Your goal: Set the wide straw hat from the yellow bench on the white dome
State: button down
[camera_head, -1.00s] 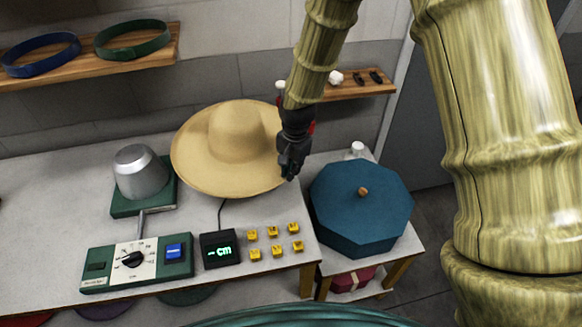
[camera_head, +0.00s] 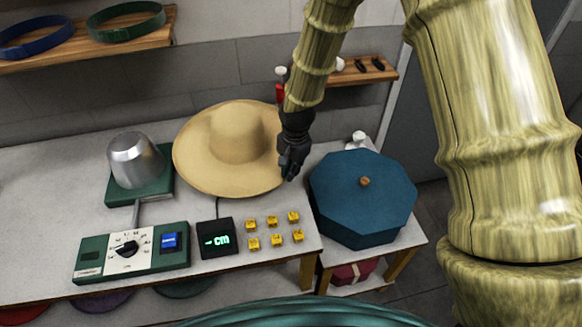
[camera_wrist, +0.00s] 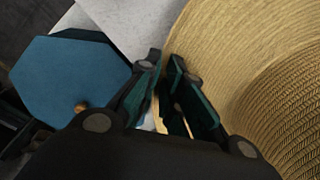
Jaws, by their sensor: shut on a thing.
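The wide straw hat (camera_head: 237,135) is tan with a rounded crown and a broad brim, and it appears crown up over the right part of the workbench. My gripper (camera_head: 291,170) is at the right edge of its brim. In the wrist view my gripper's fingers (camera_wrist: 168,88) are closed on the brim, and the straw hat (camera_wrist: 235,65) fills the right side. I cannot tell whether the hat touches the bench. No white dome shows; a silver rounded block (camera_head: 135,160) stands on a green base to the left of the hat.
The pale workbench (camera_head: 50,200) holds a green control box (camera_head: 90,262), a black display (camera_head: 216,239) and several yellow keys (camera_head: 272,222) in front. A blue octagonal box (camera_head: 345,190) sits on a side table to the right. Shelves line the wall behind.

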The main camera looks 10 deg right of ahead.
jog(key=shift+f+b, duration=0.8)
jog(key=shift+f, duration=1.05)
jog(key=shift+f+b, duration=0.3)
jog(key=shift+f, duration=0.5)
jog(key=c, duration=1.5)
grip_release()
jog(key=shift+r, duration=0.1)
